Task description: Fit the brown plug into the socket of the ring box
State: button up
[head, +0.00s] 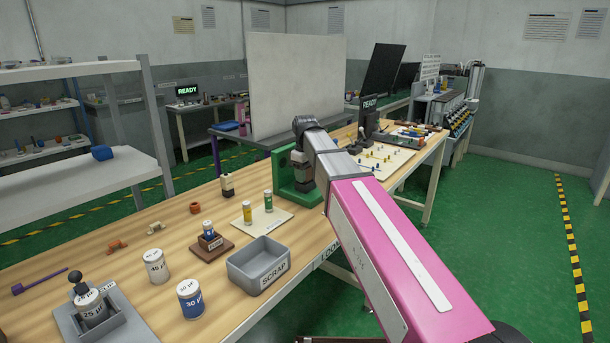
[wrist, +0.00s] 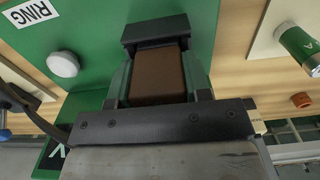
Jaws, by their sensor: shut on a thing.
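The brown plug (wrist: 157,76) is between the two fingers of my gripper (wrist: 156,68) in the wrist view, and my gripper is shut on it. The far end of the plug meets the black socket (wrist: 155,29) on the green ring box (wrist: 98,25). I cannot tell whether the plug is inside the socket or only against it. The ring box bears a white RING label and a round white knob (wrist: 63,64). In the head view the ring box (head: 283,172) stands on the bench, partly behind my arm, which hides the plug.
A grey SCRAP bin (head: 259,265) stands in front of the ring box. A pale board with green and yellow cylinders (head: 268,201) is to its left. A brown block with a small blue-and-white can (head: 209,232) and several larger cans stand farther left.

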jog(key=shift+f, duration=0.1)
jog(key=o, duration=0.9)
jog(key=shift+o, duration=0.2)
notch_tip(320, 180, up, 12)
jog(key=shift+f, duration=0.15)
jog(key=shift+r, duration=0.3)
jog(key=shift+s, duration=0.1)
